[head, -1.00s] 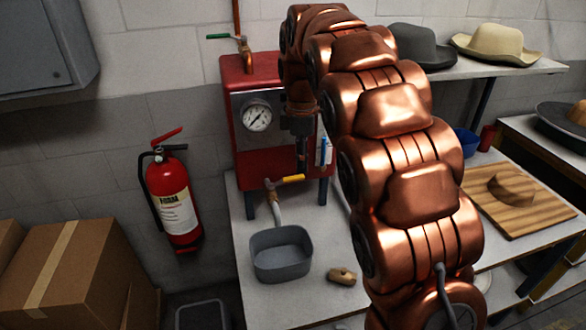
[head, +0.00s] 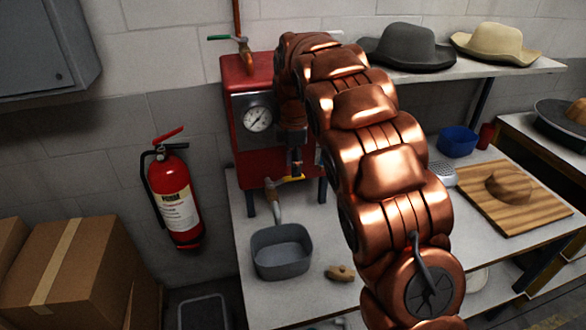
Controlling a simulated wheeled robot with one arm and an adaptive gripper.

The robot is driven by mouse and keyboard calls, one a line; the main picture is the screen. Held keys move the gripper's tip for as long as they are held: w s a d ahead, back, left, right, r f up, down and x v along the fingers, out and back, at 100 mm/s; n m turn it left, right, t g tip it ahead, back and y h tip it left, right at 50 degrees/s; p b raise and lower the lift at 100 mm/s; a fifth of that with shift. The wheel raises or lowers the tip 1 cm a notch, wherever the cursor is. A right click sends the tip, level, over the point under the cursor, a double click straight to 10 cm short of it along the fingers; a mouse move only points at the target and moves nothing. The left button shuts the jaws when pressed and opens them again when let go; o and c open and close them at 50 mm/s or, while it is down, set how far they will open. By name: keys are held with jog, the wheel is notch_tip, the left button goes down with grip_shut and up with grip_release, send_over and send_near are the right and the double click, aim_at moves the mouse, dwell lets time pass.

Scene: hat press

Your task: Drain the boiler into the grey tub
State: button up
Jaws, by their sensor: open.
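The red boiler (head: 250,165) stands on the white table against the wall, with a round pressure gauge (head: 257,119) on its front. A drain tap with a yellow handle (head: 290,178) sits low on its front, its spout (head: 274,208) pointing down toward the tub. The grey tub (head: 282,252) stands on the table below the spout; no liquid shows in it. My gripper (head: 296,168) is open at the yellow handle, partly covering it. I cannot tell whether the fingers touch the handle. My copper arm hides the boiler's right side.
A small wooden piece (head: 340,273) lies right of the tub. A green-handled valve (head: 238,42) tops the boiler. Fire extinguisher (head: 174,195) and cardboard boxes (head: 75,265) are at left. A blue bowl (head: 457,141), wooden board (head: 513,198) and shelf hats (head: 408,46) are at right.

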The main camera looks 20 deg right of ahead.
aim_at(290, 179)
jog(key=shift+f+p, duration=0.4)
jog(key=shift+f, duration=1.05)
grip_shut()
